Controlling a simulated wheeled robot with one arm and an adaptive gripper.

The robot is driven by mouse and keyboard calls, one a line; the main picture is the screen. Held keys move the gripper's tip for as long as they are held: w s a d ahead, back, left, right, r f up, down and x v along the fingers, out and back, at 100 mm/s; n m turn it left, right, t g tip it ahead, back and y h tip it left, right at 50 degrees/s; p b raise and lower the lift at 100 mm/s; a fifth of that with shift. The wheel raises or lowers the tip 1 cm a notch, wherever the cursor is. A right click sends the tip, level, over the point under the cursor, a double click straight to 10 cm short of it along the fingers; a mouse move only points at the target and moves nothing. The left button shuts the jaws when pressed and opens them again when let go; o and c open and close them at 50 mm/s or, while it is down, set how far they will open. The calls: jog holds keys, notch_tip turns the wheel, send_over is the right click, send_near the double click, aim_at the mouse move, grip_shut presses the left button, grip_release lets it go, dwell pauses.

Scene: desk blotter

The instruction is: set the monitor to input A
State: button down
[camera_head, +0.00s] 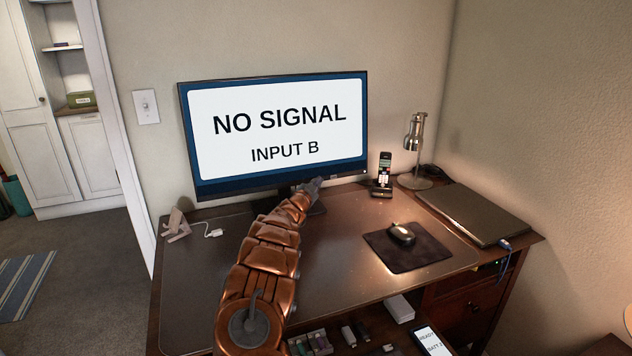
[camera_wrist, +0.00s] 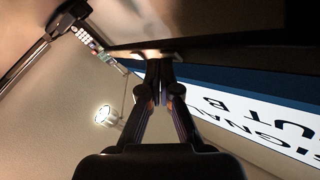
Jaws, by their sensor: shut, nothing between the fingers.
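The monitor (camera_head: 276,176) stands at the back of the desk, its screen reading "NO SIGNAL" and "INPUT B". My gripper (camera_head: 316,183) is shut and empty at the monitor's lower edge, right of its middle. In the wrist view, my gripper's closed fingertips (camera_wrist: 160,66) reach the lower edge of the monitor (camera_wrist: 215,78), whose text appears upside down. A small pale strip (camera_wrist: 140,54) lies along that edge just beyond the fingertips. I cannot tell whether the fingertips touch it. My arm hides part of the monitor stand.
A cordless phone (camera_head: 384,172) and a desk lamp (camera_head: 416,150) stand right of the monitor. A mouse (camera_head: 402,233) lies on a dark pad (camera_head: 420,256), and a closed laptop (camera_head: 472,214) lies at right. A small stand (camera_head: 176,225) and white cable plug (camera_head: 214,233) are at left.

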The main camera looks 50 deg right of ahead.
jog(key=shift+w, duration=0.1)
dwell(0.6)
jog(key=shift+s+a+r, duration=0.1)
jog(key=shift+s+a, duration=0.3)
jog(key=shift+s, duration=0.2)
jog(key=shift+s+a+r, duration=0.2)
jog(key=shift+s+a, duration=0.5)
jog(key=shift+s, duration=0.35)
jog(key=shift+s+a+r, duration=0.15)
jog(key=shift+s+a, duration=0.55)
jog(key=shift+s, duration=0.3)
